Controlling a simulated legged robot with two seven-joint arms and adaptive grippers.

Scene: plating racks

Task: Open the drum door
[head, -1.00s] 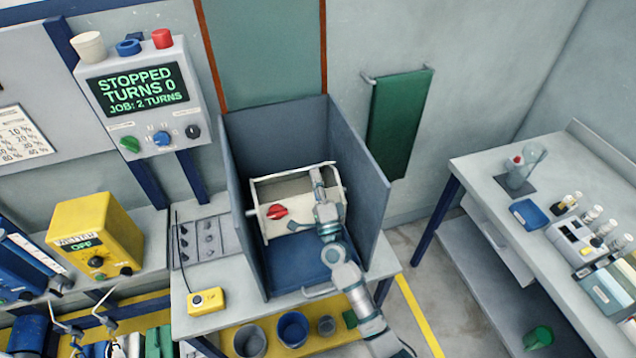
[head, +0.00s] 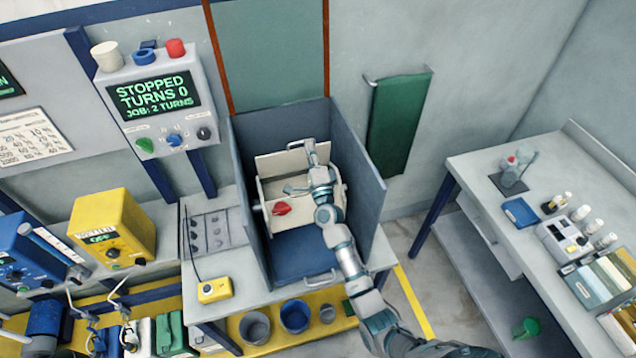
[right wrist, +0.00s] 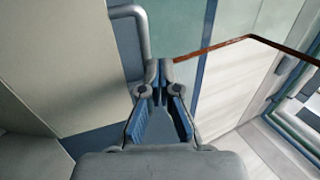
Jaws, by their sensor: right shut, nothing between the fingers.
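The cream drum (head: 305,217) sits inside a blue-grey open enclosure, with a red knob (head: 282,208) on its front. A cream panel (head: 283,165), which looks like the drum door, stands raised behind the drum's front. My right gripper (head: 309,146) is over the right part of this panel, near its top edge. In the right wrist view its fingers (right wrist: 159,72) are shut with nothing between them, beside a bent grey bar (right wrist: 143,35). A cream surface (right wrist: 58,65) fills the left there. Whether the fingers touch the panel is unclear. My left gripper is out of view.
The enclosure's side wall (head: 362,185) stands close to the right of my arm. A control box (head: 155,95) at upper left reads STOPPED, TURNS 0. A yellow pendant (head: 214,290) lies on the bench at left. A side table (head: 490,165) stands at right.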

